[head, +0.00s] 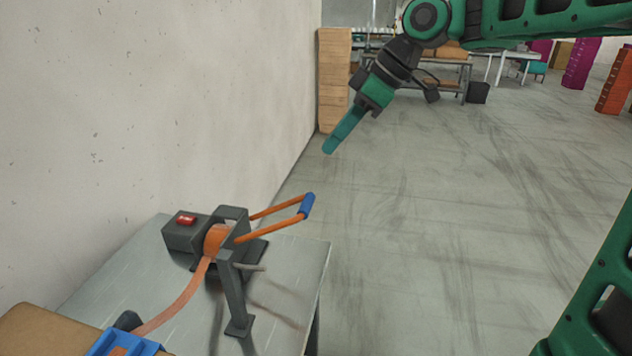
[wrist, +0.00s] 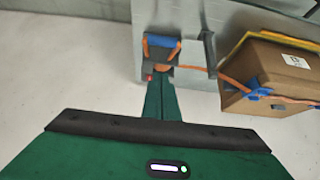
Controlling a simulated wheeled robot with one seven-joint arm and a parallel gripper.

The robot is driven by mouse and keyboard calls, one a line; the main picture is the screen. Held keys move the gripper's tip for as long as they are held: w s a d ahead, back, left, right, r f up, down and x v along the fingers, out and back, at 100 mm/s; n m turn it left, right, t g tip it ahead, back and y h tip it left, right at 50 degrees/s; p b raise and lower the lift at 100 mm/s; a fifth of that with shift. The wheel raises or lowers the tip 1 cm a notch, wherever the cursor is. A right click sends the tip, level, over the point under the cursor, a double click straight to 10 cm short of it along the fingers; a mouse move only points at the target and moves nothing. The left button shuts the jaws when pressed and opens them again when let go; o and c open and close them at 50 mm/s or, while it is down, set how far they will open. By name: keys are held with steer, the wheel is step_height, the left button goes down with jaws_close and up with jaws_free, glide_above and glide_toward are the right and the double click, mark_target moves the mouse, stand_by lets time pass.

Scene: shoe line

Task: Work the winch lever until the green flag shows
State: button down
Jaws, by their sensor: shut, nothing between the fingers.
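The winch (head: 222,237) is a dark grey frame on a metal table, with an orange strap wound on its drum. Its lever (head: 275,222) has two orange arms and a blue grip (head: 307,205), and points right and slightly up. A red flag (head: 186,219) shows on the grey box at the winch's left; I see no green flag. My gripper (head: 329,148) is shut and empty, in the air above and beyond the blue grip, apart from it. In the wrist view the shut fingers (wrist: 162,100) point toward the winch, where the blue grip (wrist: 163,42) also shows.
The table (head: 290,290) stands against a pale wall (head: 150,100). The strap runs to a cardboard box (wrist: 280,73) with blue fittings. A brown cabinet (head: 334,75) and workbench (head: 455,72) stand farther back. The floor right of the table is clear.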

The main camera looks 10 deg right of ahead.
steer(key=x, duration=0.9)
steer(key=shift+f, duration=0.15)
step_height(320, 180, down, 4)
steer(key=shift+d+r, duration=0.1)
steer(key=shift+f, duration=0.35)
